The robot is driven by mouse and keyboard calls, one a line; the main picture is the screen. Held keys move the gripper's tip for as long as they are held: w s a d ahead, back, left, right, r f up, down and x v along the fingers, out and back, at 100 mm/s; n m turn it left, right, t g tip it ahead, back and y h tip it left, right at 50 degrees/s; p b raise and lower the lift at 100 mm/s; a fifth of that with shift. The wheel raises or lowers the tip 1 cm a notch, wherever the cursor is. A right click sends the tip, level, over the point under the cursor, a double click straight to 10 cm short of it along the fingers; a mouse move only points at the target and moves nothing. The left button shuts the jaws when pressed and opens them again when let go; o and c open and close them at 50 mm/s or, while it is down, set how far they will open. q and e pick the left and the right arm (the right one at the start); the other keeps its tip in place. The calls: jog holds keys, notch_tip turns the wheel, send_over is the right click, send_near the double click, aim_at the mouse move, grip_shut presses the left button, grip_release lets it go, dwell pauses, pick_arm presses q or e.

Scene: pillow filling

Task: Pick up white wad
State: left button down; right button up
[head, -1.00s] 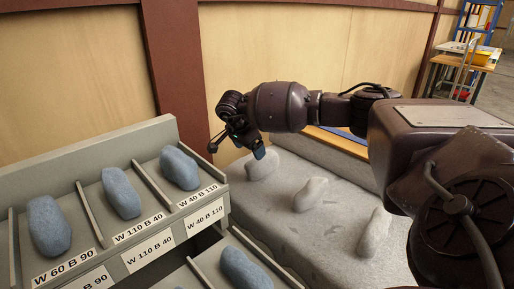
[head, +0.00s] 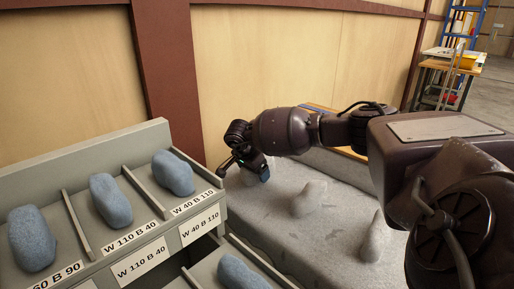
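Three white wads lie on the grey padded surface (head: 275,235). The far wad (head: 247,179) is partly hidden by my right gripper (head: 244,172). The middle wad (head: 308,198) and the near wad (head: 373,242) lie uncovered to the right. My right arm comes in from the right, and its gripper points down at the far wad. Its two fingers are apart, one on each side of that wad as seen here. I cannot tell whether they touch it. My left gripper is out of view.
A grey rack with labelled compartments (head: 138,265) stands at the left, holding blue wads (head: 111,199). Its raised edge is close to the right gripper. A wooden wall (head: 290,60) stands behind. A table with a yellow box (head: 465,62) is far right.

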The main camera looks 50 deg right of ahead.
jog(key=c, duration=1.1)
jog(key=shift+r, duration=0.1)
